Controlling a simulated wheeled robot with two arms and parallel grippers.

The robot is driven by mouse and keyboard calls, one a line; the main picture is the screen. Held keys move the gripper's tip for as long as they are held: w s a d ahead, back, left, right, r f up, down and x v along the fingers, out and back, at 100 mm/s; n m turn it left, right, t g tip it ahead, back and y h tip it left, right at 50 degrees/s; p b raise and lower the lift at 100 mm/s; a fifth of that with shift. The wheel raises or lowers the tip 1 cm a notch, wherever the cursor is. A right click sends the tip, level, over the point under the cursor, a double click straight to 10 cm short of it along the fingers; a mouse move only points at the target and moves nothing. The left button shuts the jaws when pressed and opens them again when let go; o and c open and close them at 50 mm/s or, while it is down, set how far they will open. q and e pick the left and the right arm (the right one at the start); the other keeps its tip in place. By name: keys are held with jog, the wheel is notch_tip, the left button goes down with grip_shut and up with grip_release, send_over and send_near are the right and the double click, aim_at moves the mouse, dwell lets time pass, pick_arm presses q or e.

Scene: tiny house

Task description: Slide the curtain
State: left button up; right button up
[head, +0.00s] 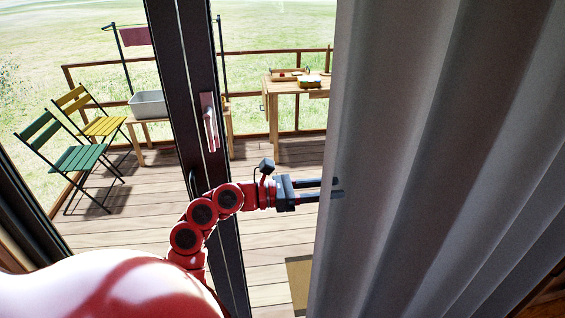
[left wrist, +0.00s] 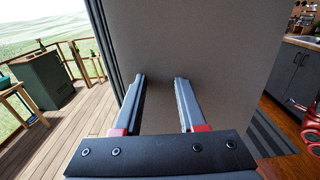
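The grey pleated curtain (head: 430,160) hangs down the right side of the head view. My left gripper (head: 337,188) reaches in from the left, its fingers apart and its tips overlapping the curtain's left edge. In the left wrist view, my left gripper (left wrist: 160,80) is open, with a flat grey-brown surface, apparently the curtain (left wrist: 200,40), in front of the fingers. Nothing is visible clamped between them. Whether the tips touch the cloth I cannot tell. My right gripper does not show.
A dark glass door frame (head: 185,80) with a handle (head: 209,122) stands beside my left arm. Beyond are a wooden deck, a green chair (head: 78,158), a yellow chair (head: 103,126) and a wooden table (head: 290,86). A dark kitchen cabinet (left wrist: 292,70) shows at right in the wrist view.

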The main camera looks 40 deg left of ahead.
pick_arm(q)
jog(key=b+v, duration=0.6)
jog(key=v, duration=1.1)
jog(key=shift+s, duration=0.1)
